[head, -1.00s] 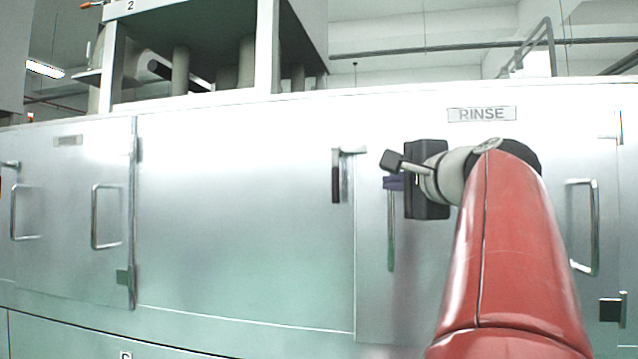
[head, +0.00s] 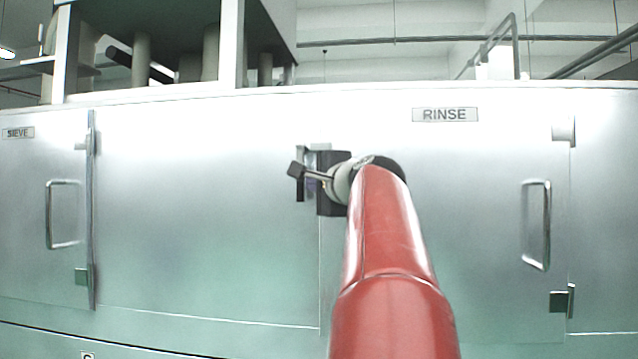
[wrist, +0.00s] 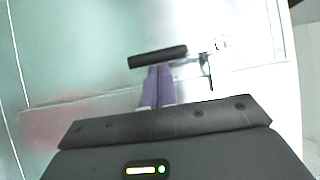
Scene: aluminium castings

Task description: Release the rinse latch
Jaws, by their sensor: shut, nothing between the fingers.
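The rinse latch has a black grip bar (wrist: 158,56) and a metal bracket (wrist: 216,44) in the wrist view. In the head view its dark upright grip (head: 300,192) shows at the left edge of the RINSE door, partly hidden by my wrist. My gripper (wrist: 158,72) has its purple fingers shut together and empty. The fingertips end at the lower edge of the grip bar in the wrist view; I cannot tell whether they touch it. In the head view my gripper (head: 310,186) is mostly hidden by its own dark body.
The RINSE sign (head: 445,115) is on the metal door to the right, with a bar handle (head: 536,225) and hinges beyond it. A plain panel and a SIEVE door with its handle (head: 62,214) lie left. The front of the panels is clear.

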